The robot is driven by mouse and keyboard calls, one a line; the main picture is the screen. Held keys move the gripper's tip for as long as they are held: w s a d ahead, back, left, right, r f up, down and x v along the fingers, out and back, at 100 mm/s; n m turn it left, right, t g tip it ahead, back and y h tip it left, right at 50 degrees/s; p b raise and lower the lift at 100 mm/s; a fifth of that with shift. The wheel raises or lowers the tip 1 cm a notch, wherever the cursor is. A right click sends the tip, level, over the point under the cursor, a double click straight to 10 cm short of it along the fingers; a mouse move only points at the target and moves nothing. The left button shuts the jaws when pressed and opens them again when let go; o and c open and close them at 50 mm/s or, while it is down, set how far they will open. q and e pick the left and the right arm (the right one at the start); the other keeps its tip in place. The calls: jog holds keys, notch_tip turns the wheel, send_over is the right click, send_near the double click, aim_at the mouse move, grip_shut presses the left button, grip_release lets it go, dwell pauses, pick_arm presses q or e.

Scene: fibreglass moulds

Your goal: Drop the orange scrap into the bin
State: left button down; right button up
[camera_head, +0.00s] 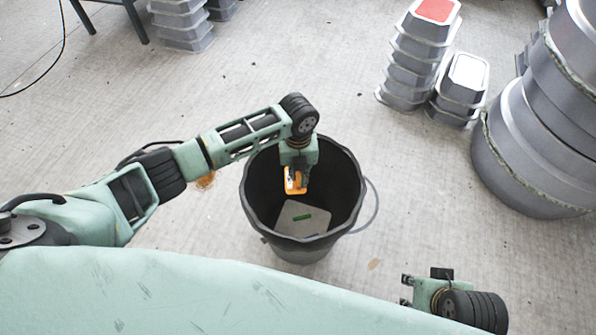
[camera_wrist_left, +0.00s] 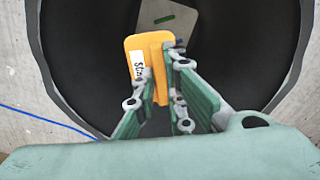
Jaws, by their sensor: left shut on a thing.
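The black bin (camera_head: 257,194) is an open bucket with a wire handle, standing on the floor in front of me. My left gripper (camera_head: 293,178) points down inside the bin's mouth. It is shut on the orange scrap (camera_head: 296,186), which hangs above the bin's floor. In the left wrist view the scrap (camera_wrist_left: 138,58) is a flat orange piece with a raised rib and a white label, and the gripper's fingers (camera_wrist_left: 160,95) hold it by the rib. My right gripper (camera_head: 406,290) is at the lower right, away from the bin; its jaw state is unclear.
A grey piece with a green mark (camera_head: 298,218) lies in the bin. Stacked grey moulds (camera_head: 410,65) stand at the back right, and large round grey moulds (camera_head: 530,150) at the right edge. More stacked moulds (camera_head: 182,22) are at the back left. The floor around the bin is clear.

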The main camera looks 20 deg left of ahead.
aim_at(298, 175)
jog(key=shift+s+r, duration=0.1)
jog(key=shift+r, duration=0.25)
pick_arm(q)
jog(key=c, duration=1.7)
grip_release()
jog(key=shift+c, duration=0.2)
notch_tip(298, 175, up, 12)
jog(key=shift+f, duration=0.1)
